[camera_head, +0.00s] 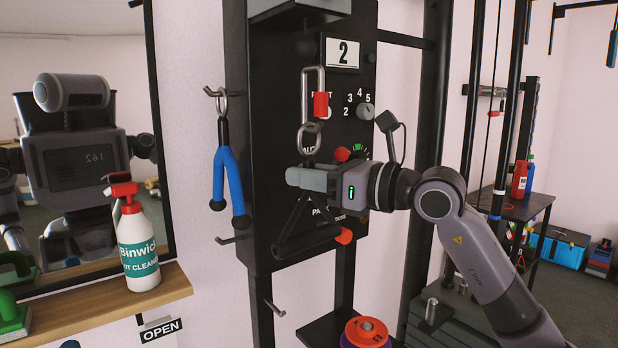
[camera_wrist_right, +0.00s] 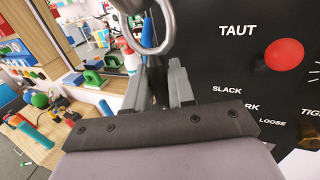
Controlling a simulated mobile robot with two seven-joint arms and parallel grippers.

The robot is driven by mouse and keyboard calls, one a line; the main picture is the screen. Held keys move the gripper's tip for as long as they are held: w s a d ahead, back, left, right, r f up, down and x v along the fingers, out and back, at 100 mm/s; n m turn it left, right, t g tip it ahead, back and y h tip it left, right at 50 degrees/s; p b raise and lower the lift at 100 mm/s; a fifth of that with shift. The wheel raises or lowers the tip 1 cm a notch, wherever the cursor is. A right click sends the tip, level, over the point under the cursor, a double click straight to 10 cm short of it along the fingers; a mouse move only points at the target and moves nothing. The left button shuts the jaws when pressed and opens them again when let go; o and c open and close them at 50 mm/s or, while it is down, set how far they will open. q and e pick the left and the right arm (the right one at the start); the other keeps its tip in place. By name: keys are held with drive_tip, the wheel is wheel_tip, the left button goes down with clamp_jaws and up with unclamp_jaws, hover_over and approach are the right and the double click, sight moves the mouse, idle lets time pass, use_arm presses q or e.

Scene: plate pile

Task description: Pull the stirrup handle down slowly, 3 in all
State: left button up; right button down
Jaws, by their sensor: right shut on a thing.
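The stirrup handle (camera_head: 308,243) is a black triangle with a thick bottom bar. It hangs in front of a black machine panel (camera_head: 283,80) from a metal ring (camera_head: 310,138) and a silver carabiner with a red sleeve (camera_head: 320,105). My right gripper (camera_head: 293,177) reaches in from the right, level, and is shut on the upper part of the handle just below the ring. In the right wrist view the ring (camera_wrist_right: 151,45) shows beyond my fingers (camera_wrist_right: 165,88); the gripped part is mostly hidden. A counter card (camera_head: 343,53) reads 2. My left gripper is not directly in view.
A blue two-legged handle (camera_head: 228,180) hangs on a hook left of the panel. A spray bottle (camera_head: 138,245) stands on a wooden shelf (camera_head: 110,309) under a mirror. Red knobs (camera_head: 342,154) and a dial stick out near my right gripper. A red-topped round thing (camera_head: 366,332) sits below.

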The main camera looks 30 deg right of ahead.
sight(308, 195)
drive_tip(key=shift+f, duration=0.1)
drive_tip(key=shift+r+p, duration=0.4)
drive_tip(key=shift+r, duration=0.1)
drive_tip(key=shift+f, duration=0.1)
drive_tip(key=shift+f+b, duration=1.15)
drive_tip(key=shift+b, duration=0.05)
drive_tip(key=shift+f+b, duration=1.1)
drive_tip(key=shift+f, duration=0.1)
